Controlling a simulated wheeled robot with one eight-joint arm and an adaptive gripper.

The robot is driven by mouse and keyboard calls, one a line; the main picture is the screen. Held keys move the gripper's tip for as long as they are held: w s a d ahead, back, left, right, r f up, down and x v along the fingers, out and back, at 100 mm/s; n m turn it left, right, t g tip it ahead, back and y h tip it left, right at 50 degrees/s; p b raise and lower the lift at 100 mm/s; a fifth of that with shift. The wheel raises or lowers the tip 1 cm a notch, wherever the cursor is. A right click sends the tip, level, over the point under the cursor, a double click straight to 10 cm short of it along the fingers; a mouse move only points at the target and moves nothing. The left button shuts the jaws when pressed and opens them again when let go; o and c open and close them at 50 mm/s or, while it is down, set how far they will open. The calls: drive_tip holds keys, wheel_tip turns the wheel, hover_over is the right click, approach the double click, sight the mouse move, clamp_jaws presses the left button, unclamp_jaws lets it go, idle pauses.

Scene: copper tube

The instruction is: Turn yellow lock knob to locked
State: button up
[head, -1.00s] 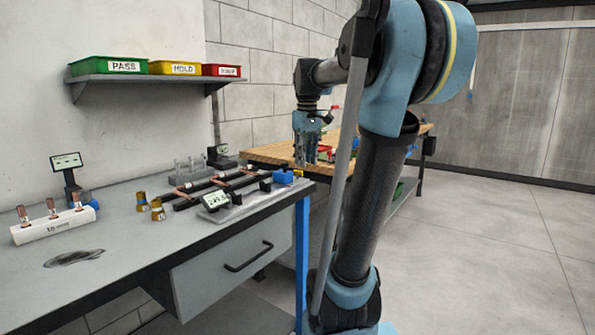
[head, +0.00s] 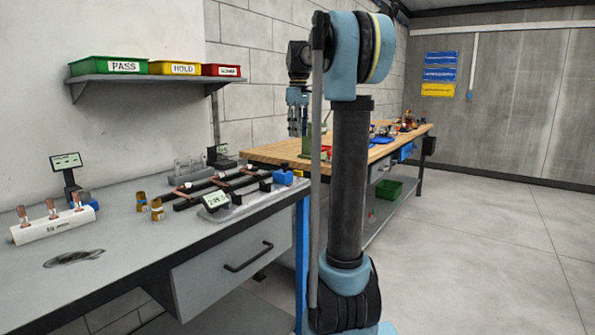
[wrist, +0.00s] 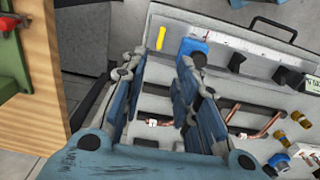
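The yellow lock knob (wrist: 161,38) shows in the wrist view as a small, slim yellow bar near the corner of the grey bench, beside a blue block (wrist: 194,46). In the head view, the blue block (head: 283,178) is at the right end of the black tube fixture, with a tiny bit of yellow beside it. My gripper (head: 297,133) points down, high above the far bench end in the picture. In the wrist view, my gripper (wrist: 165,65) has its two fingers apart, with nothing between them. It is not touching the knob.
Copper tubes (wrist: 262,128) and brass fittings (head: 157,209) lie on the grey bench (head: 130,270). A wooden bench (head: 275,152) with tools is behind. PASS, HOLD and red bins sit on a wall shelf (head: 155,78).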

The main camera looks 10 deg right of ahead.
sight(298, 173)
wheel_tip(298, 173, down, 15)
idle(0.5)
clamp_jaws()
